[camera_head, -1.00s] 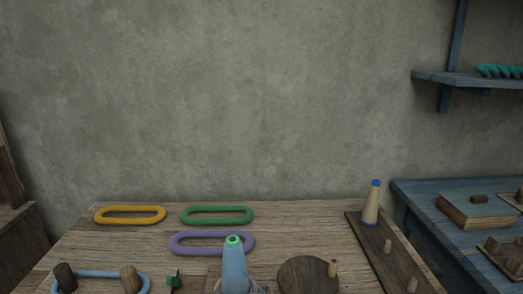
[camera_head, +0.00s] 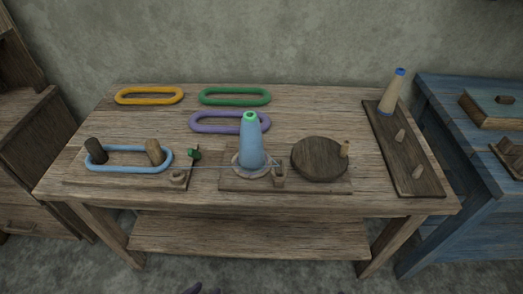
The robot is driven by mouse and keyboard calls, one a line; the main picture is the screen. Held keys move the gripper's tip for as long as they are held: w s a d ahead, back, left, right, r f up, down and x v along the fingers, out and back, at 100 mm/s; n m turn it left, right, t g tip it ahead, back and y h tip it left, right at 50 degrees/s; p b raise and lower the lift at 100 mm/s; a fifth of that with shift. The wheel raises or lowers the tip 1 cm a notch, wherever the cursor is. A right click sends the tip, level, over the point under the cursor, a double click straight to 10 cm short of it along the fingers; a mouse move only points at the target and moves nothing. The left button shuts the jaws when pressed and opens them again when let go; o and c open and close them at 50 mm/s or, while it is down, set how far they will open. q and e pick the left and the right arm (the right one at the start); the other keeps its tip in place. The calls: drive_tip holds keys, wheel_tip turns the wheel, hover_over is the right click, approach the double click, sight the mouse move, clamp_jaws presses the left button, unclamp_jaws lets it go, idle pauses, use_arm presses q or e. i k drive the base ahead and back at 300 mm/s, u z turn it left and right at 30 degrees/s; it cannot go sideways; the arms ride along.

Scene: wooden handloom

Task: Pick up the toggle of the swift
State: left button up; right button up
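A small green toggle (camera_head: 194,153) stands just right of the loop, near a small wooden guide (camera_head: 178,177). A thin thread runs from there to the right past a blue cone (camera_head: 252,145). Only a dark sliver of my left gripper (camera_head: 203,290) shows at the bottom edge, below the table front and well away from the toggle; its opening is unclear. My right gripper is out of view.
Yellow (camera_head: 149,96), green (camera_head: 235,97) and purple (camera_head: 229,122) loops lie behind. A round wooden disc (camera_head: 318,160) with a peg is right of the cone. A pegged board (camera_head: 404,160) holds a pale cone (camera_head: 392,92). A blue table (camera_head: 456,160) stands at right.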

sight(279, 171)
drive_tip(key=z, duration=0.1)
drive_tip(key=k, duration=1)
drive_tip(key=u, duration=0.9)
drive_tip(key=i, duration=1.1)
drive_tip(key=z, duration=0.3)
